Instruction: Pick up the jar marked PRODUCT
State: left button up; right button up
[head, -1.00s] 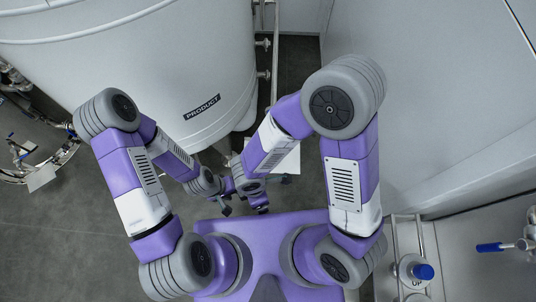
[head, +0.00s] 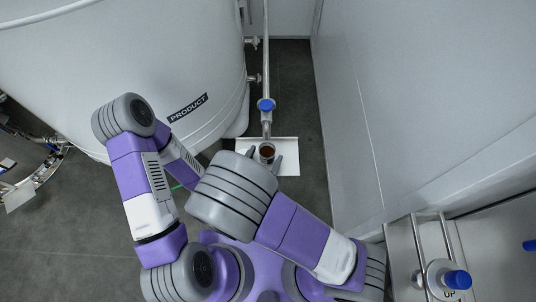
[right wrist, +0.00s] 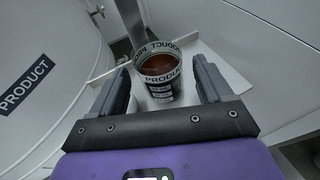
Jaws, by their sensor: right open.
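The jar marked PRODUCT (right wrist: 160,88) stands upright in the right wrist view, with a white lettered band around its rim and reddish-brown contents. In the head view the jar (head: 267,151) is small, on a white shelf (head: 308,168) below a blue-handled tap. My right gripper (right wrist: 163,66) is open, with one finger on each side of the jar and visible gaps between. It also shows in the head view (head: 265,156), its fingertips flanking the jar. My left gripper is hidden behind my right arm.
The large pale tank (head: 120,60) with a PRODUCT label rises left of the shelf. A pipe with a blue-handled valve (head: 266,105) comes down behind the jar. A grey wall (head: 400,110) closes the right side. A blue-capped fitting (head: 446,280) is at lower right.

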aim_at(270, 148)
jog(key=b+x, duration=0.1)
jog(key=x, duration=0.3)
jog(key=shift+d, duration=0.1)
jog(key=shift+r, duration=0.1)
jog(key=c, duration=1.3)
